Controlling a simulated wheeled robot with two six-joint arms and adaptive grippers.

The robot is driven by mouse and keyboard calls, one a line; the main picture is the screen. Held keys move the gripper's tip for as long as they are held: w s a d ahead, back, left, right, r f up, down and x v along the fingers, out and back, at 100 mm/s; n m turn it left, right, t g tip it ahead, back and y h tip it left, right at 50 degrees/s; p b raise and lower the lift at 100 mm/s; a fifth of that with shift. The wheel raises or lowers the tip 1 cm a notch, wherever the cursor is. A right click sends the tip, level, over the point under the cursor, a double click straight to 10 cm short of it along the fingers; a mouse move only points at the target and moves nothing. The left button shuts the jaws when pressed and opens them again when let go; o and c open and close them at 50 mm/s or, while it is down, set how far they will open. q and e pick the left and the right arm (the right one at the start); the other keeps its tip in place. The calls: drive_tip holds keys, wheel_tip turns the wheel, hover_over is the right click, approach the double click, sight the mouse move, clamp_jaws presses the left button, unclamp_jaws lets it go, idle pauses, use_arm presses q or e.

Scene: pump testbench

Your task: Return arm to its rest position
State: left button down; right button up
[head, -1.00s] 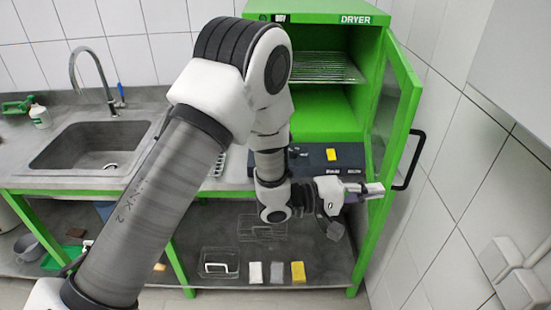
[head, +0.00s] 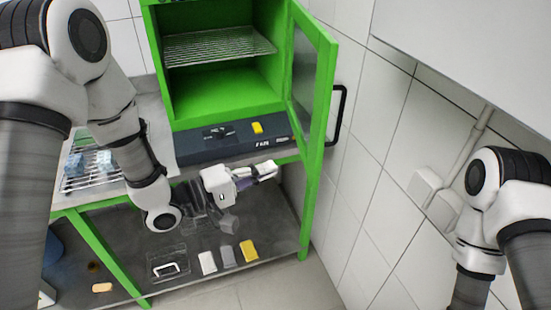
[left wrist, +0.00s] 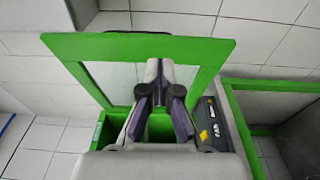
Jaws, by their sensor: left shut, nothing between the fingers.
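My left arm comes in from the left of the head view and bends down in front of the bench. My left gripper (head: 266,171) is shut and empty, in front of the dryer's control panel, pointing right. In the left wrist view its dark fingers (left wrist: 161,85) are together, with the green door frame beyond. Links of my right arm show at the right edge of the head view; its gripper is out of view.
The green dryer (head: 225,95) has its glass door (head: 312,75) standing open at the right. A wire rack (head: 220,45) is inside. The lower shelf (head: 275,238) holds a clear basket (head: 167,265) and several sponges, including a yellow one (head: 249,251). A tiled wall is on the right.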

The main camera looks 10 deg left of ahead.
use_arm(q)
drive_tip(key=s+a+f+n+g+y, duration=0.15)
drive_tip(key=s+f+y, duration=0.3)
drive_tip(key=f, duration=0.85)
drive_tip(key=s+a+f+g+y, duration=0.1)
drive_tip(key=s+f+g+y, duration=0.35)
drive_tip(key=f, duration=0.75)
drive_tip(key=s+a+f+m+g+y, duration=0.2)
drive_tip(key=s+a+f+m, duration=0.2)
drive_tip(key=s, duration=0.4)
drive_tip(key=s+a+f+m+g+y, duration=0.3)
drive_tip(key=s+a+f, duration=0.3)
drive_tip(key=s, duration=0.2)
drive_tip(key=shift+s+m, duration=0.15)
drive_tip(key=shift+m, duration=0.7)
drive_tip(key=shift+a, duration=0.1)
